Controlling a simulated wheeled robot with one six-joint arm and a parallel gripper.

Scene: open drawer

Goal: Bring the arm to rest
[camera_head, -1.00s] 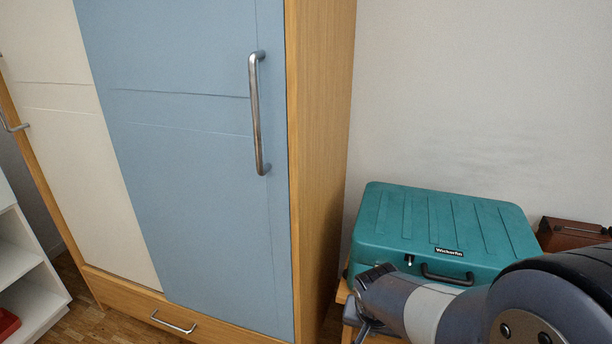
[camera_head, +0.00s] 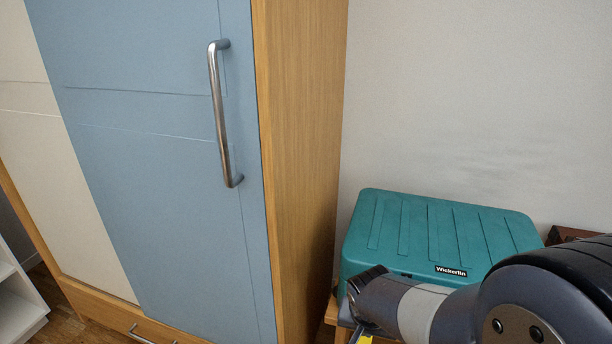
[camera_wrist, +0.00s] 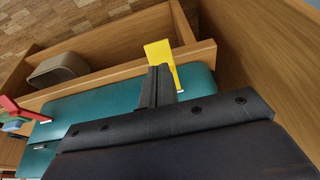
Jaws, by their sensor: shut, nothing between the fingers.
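My gripper (camera_wrist: 160,86) is shut and empty in the wrist view, its dark fingers together. A yellow piece (camera_wrist: 161,58) shows just beyond and beside the fingertips; whether they touch it I cannot tell. In the head view my arm reaches in from the lower right, bent, in front of the teal case (camera_head: 430,225). The fingers there are mostly cut off by the bottom edge, with a bit of yellow beside them. The teal case also shows beneath my gripper in the wrist view (camera_wrist: 110,100).
A wardrobe with a blue door (camera_head: 150,130) and a metal handle (camera_head: 220,115) stands at left. A wooden frame (camera_wrist: 120,72) with a grey bin (camera_wrist: 58,68) and small coloured objects (camera_wrist: 18,115) lie near my gripper. A white shelf (camera_head: 18,300) stands far left.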

